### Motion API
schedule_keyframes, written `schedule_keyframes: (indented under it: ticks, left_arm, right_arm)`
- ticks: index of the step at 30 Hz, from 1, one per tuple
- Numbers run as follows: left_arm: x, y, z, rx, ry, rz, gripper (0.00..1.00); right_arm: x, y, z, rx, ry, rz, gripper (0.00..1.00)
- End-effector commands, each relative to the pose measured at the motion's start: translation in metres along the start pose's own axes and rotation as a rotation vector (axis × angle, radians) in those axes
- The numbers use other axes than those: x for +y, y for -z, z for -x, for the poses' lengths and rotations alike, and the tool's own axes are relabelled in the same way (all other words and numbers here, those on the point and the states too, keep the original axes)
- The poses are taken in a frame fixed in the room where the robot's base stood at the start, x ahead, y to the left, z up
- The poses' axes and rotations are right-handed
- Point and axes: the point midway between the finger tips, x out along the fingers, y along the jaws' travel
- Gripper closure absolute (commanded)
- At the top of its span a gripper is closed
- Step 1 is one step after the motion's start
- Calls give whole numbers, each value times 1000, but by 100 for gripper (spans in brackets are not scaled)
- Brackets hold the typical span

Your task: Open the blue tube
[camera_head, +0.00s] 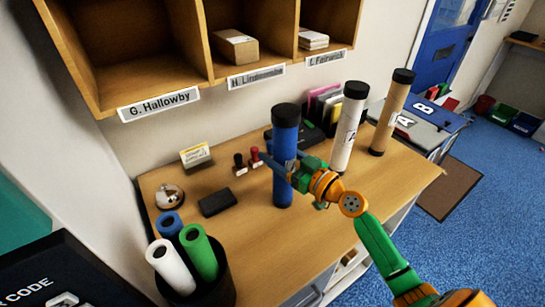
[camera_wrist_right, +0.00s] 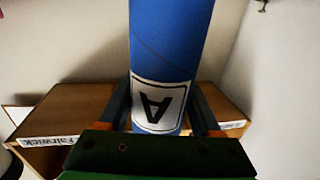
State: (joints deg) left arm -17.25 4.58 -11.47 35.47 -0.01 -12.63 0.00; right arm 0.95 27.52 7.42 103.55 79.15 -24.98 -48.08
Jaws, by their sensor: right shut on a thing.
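The blue tube (camera_head: 284,157) stands upright on the wooden desk with its black cap (camera_head: 286,115) on top. My right gripper (camera_head: 284,170) is shut around the tube's body, below the cap. In the right wrist view the blue tube (camera_wrist_right: 170,40) fills the middle, with a white label bearing a letter A (camera_wrist_right: 160,104), and the fingers of my right gripper (camera_wrist_right: 160,105) lie on both sides of it. The cap is out of the wrist view. My left gripper is not in view.
A white tube (camera_head: 346,130) and a brown tube (camera_head: 391,115) stand to the right. A black bin with paper rolls (camera_head: 215,285) is at the front left. Stamps, a bell (camera_head: 169,196) and a black pad (camera_head: 217,202) lie left of the tube. Cubbyholes (camera_head: 228,78) hang above the desk.

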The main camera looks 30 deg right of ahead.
Motion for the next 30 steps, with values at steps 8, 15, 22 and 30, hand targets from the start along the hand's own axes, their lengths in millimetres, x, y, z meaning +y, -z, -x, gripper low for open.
schedule_keyframes:
  ticks: [8, 15, 22, 30]
  left_arm:
    - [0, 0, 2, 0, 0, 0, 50]
    - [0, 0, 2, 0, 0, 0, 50]
    - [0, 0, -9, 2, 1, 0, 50]
    - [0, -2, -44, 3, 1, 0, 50]
  right_arm:
    - [0, 2, 0, 0, 0, 0, 5]
    - [0, 2, 0, 1, 0, 0, 5]
    - [1, -3, 23, -2, -1, 2, 5]
    - [0, -7, 86, -2, 0, 1, 5]
